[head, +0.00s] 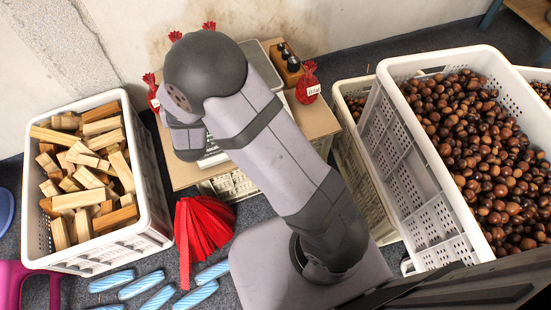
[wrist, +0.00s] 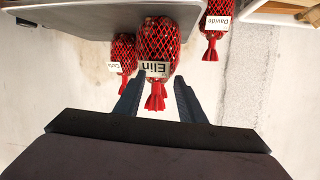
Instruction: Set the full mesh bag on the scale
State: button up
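In the wrist view, a full red mesh bag labelled "Elin" (wrist: 156,45) lies between and beyond the fingertips of my gripper (wrist: 159,82). The fingers are apart, with gaps on both sides of the bag's gathered red tail. The bag overlaps the edge of a grey plate (wrist: 90,18), which looks like the scale; I cannot tell whether they touch. In the head view, part of the grey scale plate (head: 263,64) shows behind my arm, with a panel (head: 213,153) in front. My arm hides the fingers and most of the scale there.
Other red bags stand near the scale, one right (head: 307,85) and one left (head: 152,92). Bags labelled "Carla" (wrist: 122,54) and "Davide" (wrist: 214,30) flank "Elin". A wood-block crate (head: 150,215) is left; a chestnut crate (head: 425,175) is right. Empty red nets (head: 203,230) hang in front.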

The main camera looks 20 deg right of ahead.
jog(key=s+d+g, duration=0.4)
jog(key=s, duration=0.6)
jog(key=s+d+f+n+g+y, duration=0.1)
jog(key=s+d+g, duration=0.4)
jog(key=s, duration=0.5)
jog(key=s+d+f+n+g, duration=0.1)
jog(key=s+d+g, duration=0.4)
jog(key=s, duration=0.5)
jog(key=shift+s+d+y, duration=0.15)
jog(key=shift+s+y, duration=0.1)
jog(key=shift+y, duration=0.15)
notch_tip(320, 180, up, 42)
jog(key=p, duration=4.2)
jog(key=shift+r, duration=0.2)
jog(key=shift+f, duration=0.15)
